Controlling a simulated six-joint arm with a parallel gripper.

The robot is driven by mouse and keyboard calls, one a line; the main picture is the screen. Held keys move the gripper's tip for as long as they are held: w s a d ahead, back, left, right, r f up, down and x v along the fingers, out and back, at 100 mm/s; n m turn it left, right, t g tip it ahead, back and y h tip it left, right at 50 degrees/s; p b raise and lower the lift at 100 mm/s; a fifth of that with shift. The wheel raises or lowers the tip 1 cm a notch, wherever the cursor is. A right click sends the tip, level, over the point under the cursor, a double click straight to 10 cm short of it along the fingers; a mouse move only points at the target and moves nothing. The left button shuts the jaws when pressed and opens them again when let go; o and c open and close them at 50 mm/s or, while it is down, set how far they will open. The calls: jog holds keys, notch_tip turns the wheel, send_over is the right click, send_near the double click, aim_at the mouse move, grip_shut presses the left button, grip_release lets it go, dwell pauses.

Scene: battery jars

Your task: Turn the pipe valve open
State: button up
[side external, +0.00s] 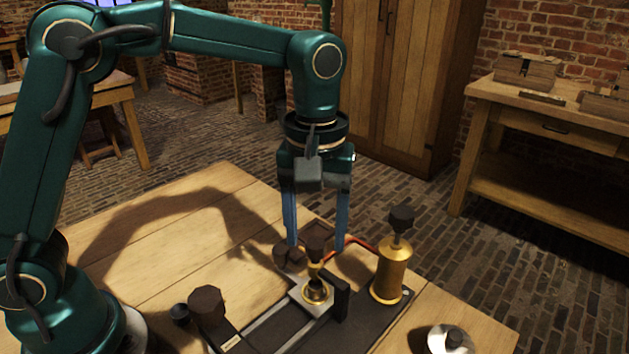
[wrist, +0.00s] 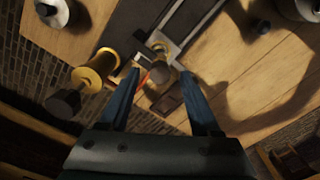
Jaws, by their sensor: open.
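A small brass fitting (side external: 317,291) with a dark knob (side external: 316,245) on top stands on a dark base plate (side external: 380,322). A thin red pipe (side external: 350,253) runs near it towards a brass cylinder (side external: 391,271), which has its own dark faceted knob (side external: 401,218). I cannot tell for certain which knob belongs to the pipe valve. My gripper (side external: 316,246) points down, open, with its blue fingers on either side of the fitting's knob. In the wrist view, my gripper (wrist: 162,76) has the fitting's area between its fingertips; contact cannot be made out.
Another dark knob (side external: 207,304) stands at the plate's left, beside a pale rail (side external: 275,325). A dark upright block (side external: 341,298) stands close to the fitting. A silver round piece (side external: 449,340) lies at the front right. The wooden table (side external: 150,230) is clear at the left.

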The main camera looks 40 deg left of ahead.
jog(key=shift+f, duration=0.45)
grip_shut()
